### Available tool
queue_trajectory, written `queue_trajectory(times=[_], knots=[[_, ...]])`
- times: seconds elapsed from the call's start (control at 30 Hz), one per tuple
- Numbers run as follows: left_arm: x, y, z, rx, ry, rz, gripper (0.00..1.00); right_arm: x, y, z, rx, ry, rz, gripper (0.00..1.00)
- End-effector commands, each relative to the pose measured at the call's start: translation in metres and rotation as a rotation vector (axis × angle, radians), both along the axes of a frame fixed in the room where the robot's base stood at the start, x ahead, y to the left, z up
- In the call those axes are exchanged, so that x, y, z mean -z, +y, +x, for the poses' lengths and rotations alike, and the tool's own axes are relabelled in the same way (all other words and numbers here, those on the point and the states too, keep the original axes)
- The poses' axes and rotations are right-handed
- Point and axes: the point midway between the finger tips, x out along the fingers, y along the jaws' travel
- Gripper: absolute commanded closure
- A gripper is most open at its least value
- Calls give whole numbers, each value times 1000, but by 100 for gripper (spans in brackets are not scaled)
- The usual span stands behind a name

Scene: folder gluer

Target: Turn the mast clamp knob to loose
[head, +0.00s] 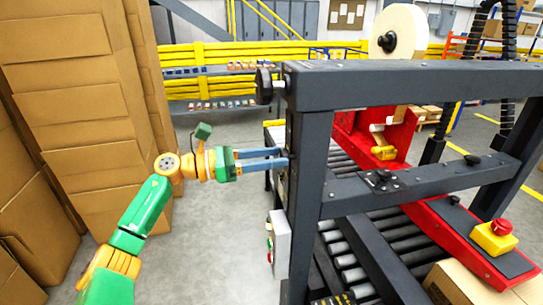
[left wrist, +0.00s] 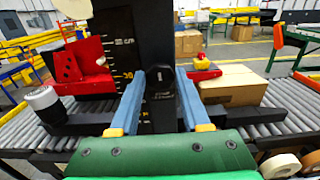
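The mast (left wrist: 120,50) is a dark upright post with a white and yellow scale on its face; it also shows in the head view (head: 307,190). The dark clamp knob (left wrist: 161,84), with a short pale mark on it, sits on the mast low on the scale. My left gripper (left wrist: 160,75) points at the mast, one blue finger on each side of the knob. The fingers are apart, and a gap seems to show between them and the knob. In the head view my left gripper (head: 286,157) reaches the mast's left side; the knob is hidden there. My right gripper is not in view.
A black handwheel (head: 264,86) sticks out at the top left of the machine frame. A grey switch box (head: 279,245) hangs below my left gripper. Stacked cardboard boxes (head: 75,90) stand left of my arm. A red emergency button (head: 501,227) sits at the right.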

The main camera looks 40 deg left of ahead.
Motion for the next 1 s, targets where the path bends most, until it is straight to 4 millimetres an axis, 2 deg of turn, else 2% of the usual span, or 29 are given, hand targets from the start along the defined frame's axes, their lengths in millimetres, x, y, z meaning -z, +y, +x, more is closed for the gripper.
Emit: queue_trajectory(times=[0.03, 0.1, 0.13, 0.57, 1.0], knots=[[0, 0, 0, -1, 0, 0, 78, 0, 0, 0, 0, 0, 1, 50], [0, 0, 0, -1, 0, 0, 97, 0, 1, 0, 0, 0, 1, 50], [0, 0, 0, -1, 0, 0, 100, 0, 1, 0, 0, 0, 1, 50], [0, 1, 0, -2, 68, -80, 100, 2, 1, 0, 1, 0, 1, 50], [0, 2, 1, -2, 323, -378, 100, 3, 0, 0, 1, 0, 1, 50]])
